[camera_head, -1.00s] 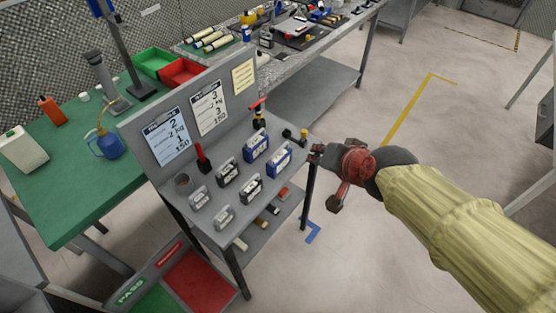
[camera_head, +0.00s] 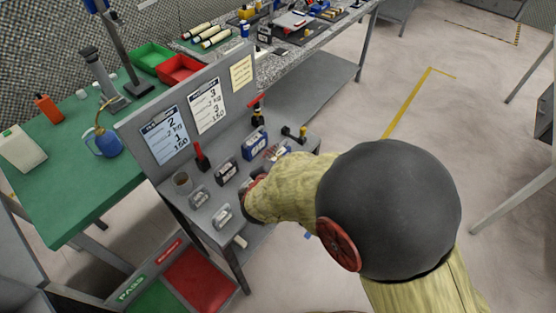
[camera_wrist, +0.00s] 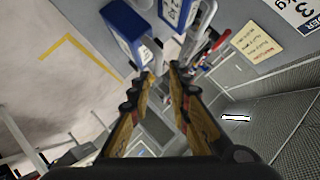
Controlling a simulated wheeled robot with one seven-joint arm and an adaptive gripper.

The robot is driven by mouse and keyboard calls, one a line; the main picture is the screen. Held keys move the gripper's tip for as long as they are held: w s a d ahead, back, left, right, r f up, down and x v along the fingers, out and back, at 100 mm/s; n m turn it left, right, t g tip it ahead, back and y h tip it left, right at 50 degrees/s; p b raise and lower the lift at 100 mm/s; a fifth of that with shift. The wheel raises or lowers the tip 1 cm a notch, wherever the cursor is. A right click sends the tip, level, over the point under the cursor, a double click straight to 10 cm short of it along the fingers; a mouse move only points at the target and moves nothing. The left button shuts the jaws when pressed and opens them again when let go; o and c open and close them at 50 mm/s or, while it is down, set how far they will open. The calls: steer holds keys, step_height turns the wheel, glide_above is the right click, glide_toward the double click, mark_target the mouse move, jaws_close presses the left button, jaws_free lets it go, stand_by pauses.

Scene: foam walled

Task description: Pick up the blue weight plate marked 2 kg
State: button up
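Two blue weights with pale label faces stand on the grey bench's top. The rear one (camera_head: 256,145) shows clearly in the head view; the front one (camera_head: 274,153) is partly covered by my arm. In the wrist view one blue weight (camera_wrist: 124,30) is at the top centre-left and another (camera_wrist: 178,12) is to its right, cut by the frame edge. I cannot read their markings surely. My gripper (camera_wrist: 161,73) is open and empty, its fingertips just short of the blue weights in that view. In the head view my arm hides the fingertips.
The grey bench (camera_head: 300,135) has an upright back panel with posted sheets. Dark and grey weights (camera_head: 226,172), a red-handled tool (camera_head: 202,157) and a cup (camera_head: 182,181) stand left of my arm. A red-handled item (camera_head: 257,112) stands behind the blue weights. Floor to the right is clear.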

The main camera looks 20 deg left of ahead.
steer(key=b+x, duration=0.2)
steer(key=x, duration=0.3)
steer(key=shift+s+f, duration=0.15)
steer(key=shift+c, duration=0.3)
steer(key=c, duration=0.4)
jaws_close()
steer(key=shift+w+r, duration=0.2)
steer(key=shift+r, duration=0.2)
